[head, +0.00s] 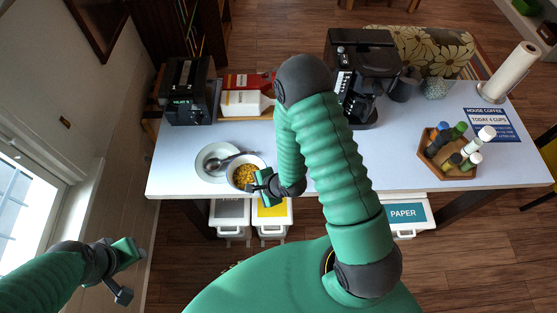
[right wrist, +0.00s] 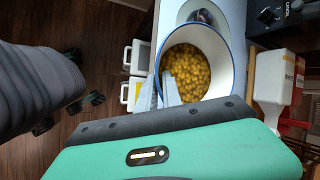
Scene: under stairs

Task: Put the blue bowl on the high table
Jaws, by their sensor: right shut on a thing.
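A bowl (head: 239,179) with a blue rim, whitish inside and filled with yellow round pieces, is at the front left edge of the white-topped table (head: 300,165). It fills the upper middle of the right wrist view (right wrist: 222,46). My right gripper (head: 262,184) is shut on the near wall of the bowl; its fingers (right wrist: 160,92) show at the bowl's edge in the wrist view. Whether the bowl rests on the tabletop or hangs just above it, I cannot tell. My left gripper (head: 128,272) is open and empty, low at the left, away from the table.
A white plate (head: 206,153) with a spoon lies beside the bowl. A black appliance (head: 187,90), bottles and a coffee machine (head: 362,55) stand behind. A tray of bottles (head: 466,173) and a paper roll (head: 515,70) are right. Bins (head: 271,216) sit below. The tabletop's middle front is clear.

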